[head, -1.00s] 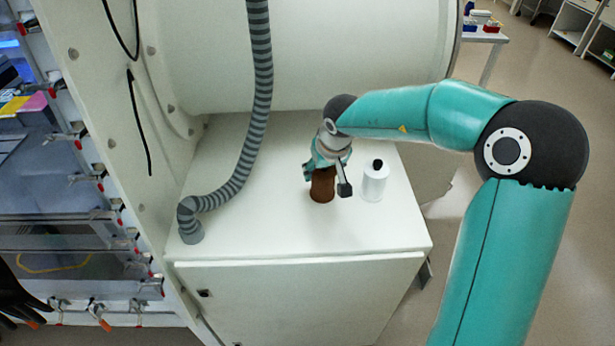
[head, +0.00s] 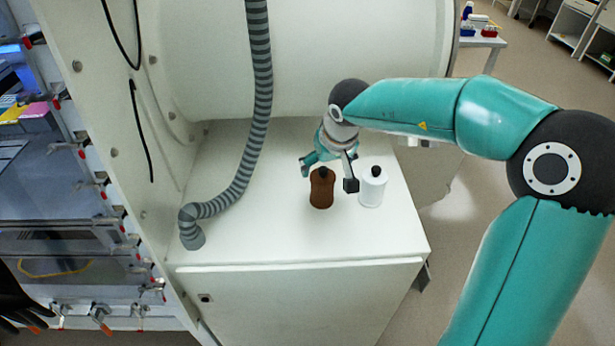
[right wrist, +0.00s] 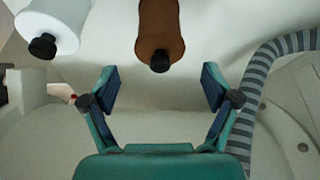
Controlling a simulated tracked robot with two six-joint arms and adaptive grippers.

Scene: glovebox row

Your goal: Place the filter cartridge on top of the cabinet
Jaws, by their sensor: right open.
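A brown bottle (head: 322,190) with a black cap stands upright on the white cabinet's top (head: 270,235). A white cylinder (head: 372,190) with a black cap stands upright to its right on the same top; it may be the filter cartridge, but I cannot tell for sure. In the right wrist view the brown bottle (right wrist: 160,30) is ahead of the fingers and the white cylinder (right wrist: 55,25) is at the upper left. My right gripper (head: 329,175) is open and empty, just behind and above the brown bottle. Its spread fingers show in the wrist view (right wrist: 160,87).
A grey striped hose (head: 250,130) comes down to an elbow on the cabinet's left side. The large white glovebox body (head: 320,60) rises behind. The front middle of the cabinet top is clear. A glovebox window with clamps (head: 70,200) is at left.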

